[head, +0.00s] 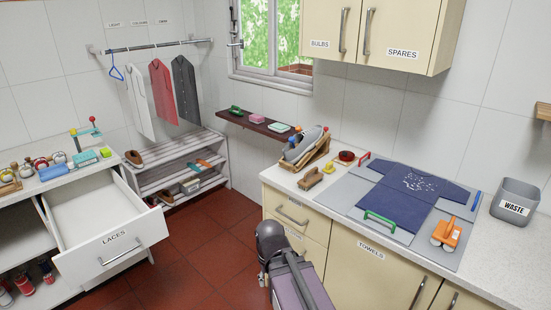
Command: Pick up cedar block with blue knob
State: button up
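Several small items with rounded coloured parts, including red, yellow and pale ones, stand in a row on the left counter (62,178). They are too small for me to make out a cedar block with a blue knob among them for certain. My dark grey and purple arm rises at the bottom centre, in front of the cream cabinets. A small dark part low on its left side may be my gripper (262,279). Its fingers are not clear, and I see nothing held there.
The drawer marked LACES (119,248) stands open below the left counter. A slatted shoe rack (176,180) is in the corner. The right worktop holds a folded navy shirt (405,196), an orange-handled tool (446,236) and a grey WASTE bin (516,202). Red floor is clear between.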

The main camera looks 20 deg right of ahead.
aim_at(292, 139)
jog(key=u, duration=0.2)
jog(key=k, duration=0.7)
jog(key=u, duration=0.2)
jog(key=i, duration=1.45)
jog(key=z, duration=0.45)
jog(key=i, duration=0.6)
jog(key=z, duration=0.25)
